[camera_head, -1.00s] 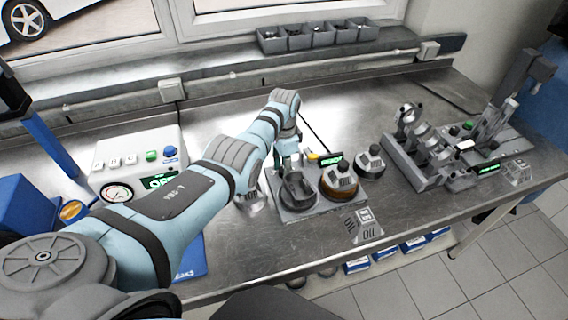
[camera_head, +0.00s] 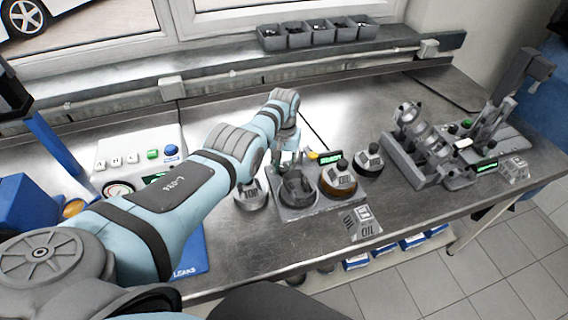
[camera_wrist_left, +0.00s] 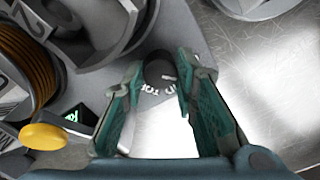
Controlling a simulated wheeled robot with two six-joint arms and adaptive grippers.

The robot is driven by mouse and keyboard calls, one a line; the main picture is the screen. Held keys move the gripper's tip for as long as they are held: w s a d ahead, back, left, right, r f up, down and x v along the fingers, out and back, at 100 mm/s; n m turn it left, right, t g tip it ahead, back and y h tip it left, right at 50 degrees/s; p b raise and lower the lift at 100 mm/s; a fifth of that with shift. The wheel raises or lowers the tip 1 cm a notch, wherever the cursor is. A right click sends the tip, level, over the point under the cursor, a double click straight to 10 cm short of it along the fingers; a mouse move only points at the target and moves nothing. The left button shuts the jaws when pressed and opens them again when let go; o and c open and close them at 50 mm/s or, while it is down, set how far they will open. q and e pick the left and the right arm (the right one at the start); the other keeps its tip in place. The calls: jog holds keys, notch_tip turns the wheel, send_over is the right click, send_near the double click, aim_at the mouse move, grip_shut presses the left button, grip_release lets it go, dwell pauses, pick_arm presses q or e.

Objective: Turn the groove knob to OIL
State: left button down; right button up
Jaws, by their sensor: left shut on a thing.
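My left gripper (camera_head: 287,160) reaches down at the back of the grey station plate (camera_head: 318,209). In the left wrist view its two teal fingers (camera_wrist_left: 160,95) are closed on a small dark round knob (camera_wrist_left: 158,69), which I take to be the groove knob. Pale lettering shows beside the knob, too small and turned to read, so I cannot tell its setting. In the head view the gripper hides the knob. A small green display (camera_head: 330,157) and a yellow button (camera_head: 312,155) sit to its right. My right gripper is not in view.
The plate holds an open grey cup (camera_head: 297,190) and a copper-banded piece (camera_head: 338,181). A dark-topped piece (camera_head: 369,160) stands right and another grey piece (camera_head: 251,196) left. An OIL card (camera_head: 362,223) lies in front. A grey fixture (camera_head: 425,150) stands farther right.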

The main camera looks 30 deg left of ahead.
aim_at(283, 167)
pick_arm(q)
jog(key=shift+n, duration=0.9)
jog(key=c, duration=1.3)
grip_release()
notch_tip(283, 167, up, 12)
jog(key=shift+r, duration=0.1)
